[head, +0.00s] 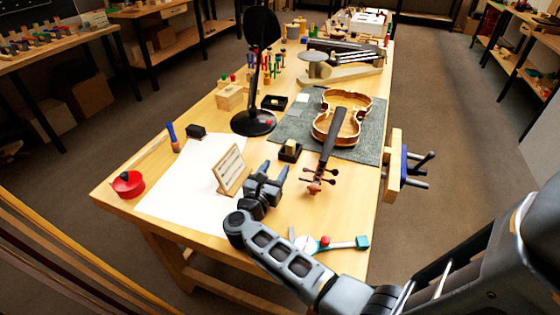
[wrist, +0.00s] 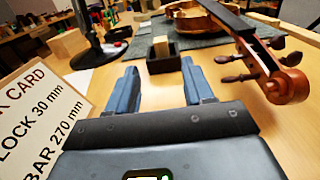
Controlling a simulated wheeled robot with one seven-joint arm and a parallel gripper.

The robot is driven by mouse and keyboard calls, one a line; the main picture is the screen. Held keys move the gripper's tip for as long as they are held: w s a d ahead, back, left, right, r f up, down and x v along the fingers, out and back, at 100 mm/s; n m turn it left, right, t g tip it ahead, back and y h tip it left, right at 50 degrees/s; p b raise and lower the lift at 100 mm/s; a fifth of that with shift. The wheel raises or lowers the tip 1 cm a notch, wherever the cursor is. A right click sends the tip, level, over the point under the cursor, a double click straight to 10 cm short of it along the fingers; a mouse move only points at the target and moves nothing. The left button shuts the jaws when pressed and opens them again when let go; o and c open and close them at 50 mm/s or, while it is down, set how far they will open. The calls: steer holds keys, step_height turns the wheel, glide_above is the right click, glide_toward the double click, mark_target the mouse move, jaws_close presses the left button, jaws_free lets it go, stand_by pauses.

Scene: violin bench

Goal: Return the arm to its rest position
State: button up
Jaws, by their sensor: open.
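My gripper (head: 274,173) is over the front part of the bench (head: 330,214), between a standing card and the violin's scroll. In the wrist view its two blue fingers (wrist: 160,88) are spread apart with bare bench top between them, open and empty. My arm reaches in from the lower right of the head view.
The card (head: 230,169) stands close left of my gripper. The open violin body (head: 341,117) lies on a grey mat (head: 371,150), its neck toward me. A black lamp (head: 254,122) stands behind. A teal-ended tool (head: 345,244) lies near my forearm. A vise (head: 396,166) juts from the right edge.

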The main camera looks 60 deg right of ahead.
steer(key=shift+a, duration=0.5)
steer(key=shift+a+r+n+t, duration=0.1)
steer(key=shift+a+n+t, duration=0.2)
steer(key=shift+t, duration=0.1)
steer(key=s+a+r+n+t, duration=0.1)
steer(key=a+n+t, duration=0.1)
steer(key=a+n, duration=0.1)
steer(key=s+a+r+n+t, duration=0.1)
steer(key=a+n+t, duration=0.1)
steer(key=a+n, duration=0.2)
steer(key=s+a+r+n+t+p, duration=0.1)
steer(key=s+a+n+t, duration=0.1)
steer(key=a+n, duration=0.1)
steer(key=shift+s+a+r+t, duration=0.1)
steer(key=shift+a+r+t, duration=0.1)
steer(key=shift+t, duration=0.2)
steer(key=s+a+r+m+t+y+p, duration=0.1)
steer(key=s+a+r+m+y, duration=0.4)
steer(key=m, duration=0.5)
steer(key=s+a+r+m+t+y+p, duration=0.1)
steer(key=s+a+r+m+t+y, duration=0.2)
steer(key=s+m, duration=0.7)
steer(key=s+a+r+m+t+y+p, duration=0.1)
steer(key=s+a+r+m+t+y, duration=0.1)
steer(key=s+a+r+m+y, duration=0.5)
steer(key=s+a+m+y, duration=0.1)
steer(key=a+m+y, duration=0.2)
steer(key=a, duration=0.2)
steer(key=shift+r, duration=0.25)
steer(key=shift+a, duration=0.1)
